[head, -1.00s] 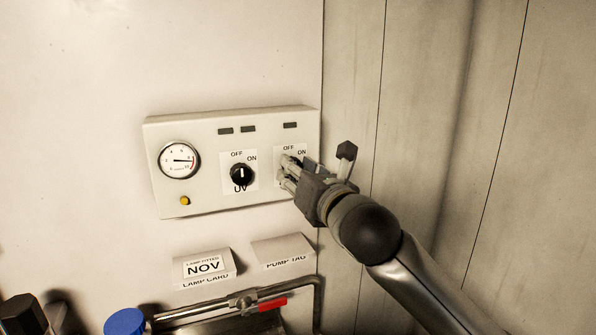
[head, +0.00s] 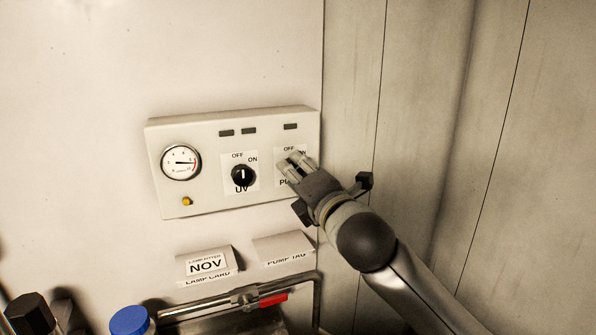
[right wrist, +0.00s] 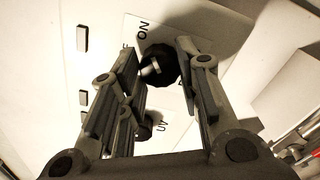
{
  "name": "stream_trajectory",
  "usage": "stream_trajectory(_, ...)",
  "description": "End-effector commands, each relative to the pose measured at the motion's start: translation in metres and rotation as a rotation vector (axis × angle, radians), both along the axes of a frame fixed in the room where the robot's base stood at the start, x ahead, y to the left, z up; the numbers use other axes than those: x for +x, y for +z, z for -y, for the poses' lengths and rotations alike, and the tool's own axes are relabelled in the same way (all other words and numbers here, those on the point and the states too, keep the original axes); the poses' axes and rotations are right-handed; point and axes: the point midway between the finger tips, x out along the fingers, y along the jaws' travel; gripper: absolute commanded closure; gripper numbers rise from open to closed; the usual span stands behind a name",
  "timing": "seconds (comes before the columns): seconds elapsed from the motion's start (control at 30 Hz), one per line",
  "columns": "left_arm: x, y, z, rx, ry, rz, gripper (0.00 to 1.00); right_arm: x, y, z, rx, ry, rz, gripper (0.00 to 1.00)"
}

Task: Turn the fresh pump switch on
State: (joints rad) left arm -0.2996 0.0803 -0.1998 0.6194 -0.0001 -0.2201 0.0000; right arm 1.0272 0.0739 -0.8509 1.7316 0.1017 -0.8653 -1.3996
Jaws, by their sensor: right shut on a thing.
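The control panel (head: 215,190) is on the wall, with a black UV knob (head: 243,175) at its middle and the pump switch plate (head: 282,181) at its right. My right gripper (head: 295,163) is at the pump switch and hides its knob in the head view. In the right wrist view, the round black pump knob (right wrist: 164,65) sits between the fingertips of my right gripper (right wrist: 160,55), which is shut on it. Its white pointer faces left in that view, away from the centre; the exact setting is hard to read.
A gauge (head: 181,162) and a yellow button (head: 187,201) are at the panel's left. Below are a lamp card (head: 207,266), a pump tag holder (head: 283,249), a pipe with a red valve handle (head: 273,299) and a blue cap (head: 129,321). The right wall is bare.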

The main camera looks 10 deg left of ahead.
Motion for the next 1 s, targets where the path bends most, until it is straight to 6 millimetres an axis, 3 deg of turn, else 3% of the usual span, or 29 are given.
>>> stream_trajectory(0.37,0.0,0.0026,0.0002,0.0,0.0,0.0,1.0,0.0004,0.0,0.0005,0.112,-0.002,-0.075,0.92)
stream_trajectory(0.87,0.0002,0.0028,0.0004,0.0,0.0,0.001,1.0,0.0003,-0.0002,0.0003,0.125,-0.001,-0.085,0.92)
stream_trajectory(0.9,0.0002,0.0028,0.0004,0.0,0.0,0.001,1.0,0.0004,-0.0003,0.0004,0.125,-0.001,-0.085,0.64)
stream_trajectory(1.0,0.0002,0.0028,0.0004,0.0,0.0,0.001,1.0,0.0003,-0.0003,0.0002,0.125,-0.001,-0.085,0.51)
